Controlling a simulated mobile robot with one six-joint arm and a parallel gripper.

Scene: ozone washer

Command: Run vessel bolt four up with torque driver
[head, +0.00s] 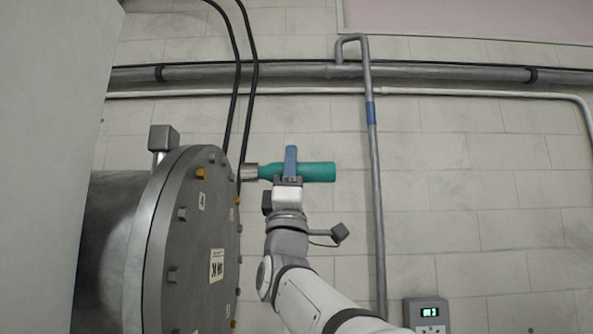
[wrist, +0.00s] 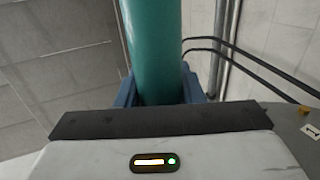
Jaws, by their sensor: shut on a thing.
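The torque driver (head: 318,172) is a teal cylinder with a silver socket end (head: 250,171) pointing left. My gripper (head: 290,165) has blue fingers and is shut around the driver's body, holding it level. The driver's teal body (wrist: 155,45) also fills the middle of the wrist view, between the blue fingers (wrist: 128,92). The vessel (head: 210,245) is a grey round flanged lid with several bolts around its rim, some of them yellowish. The socket end is close to the lid's upper right rim, by a yellowish bolt (head: 238,201). I cannot tell whether it touches a bolt.
Two black cables (head: 250,85) hang behind the socket end. Grey pipes (head: 450,73) run along the tiled wall, and a vertical pipe (head: 376,215) stands right of the driver. A small box with a green display (head: 428,313) is at lower right.

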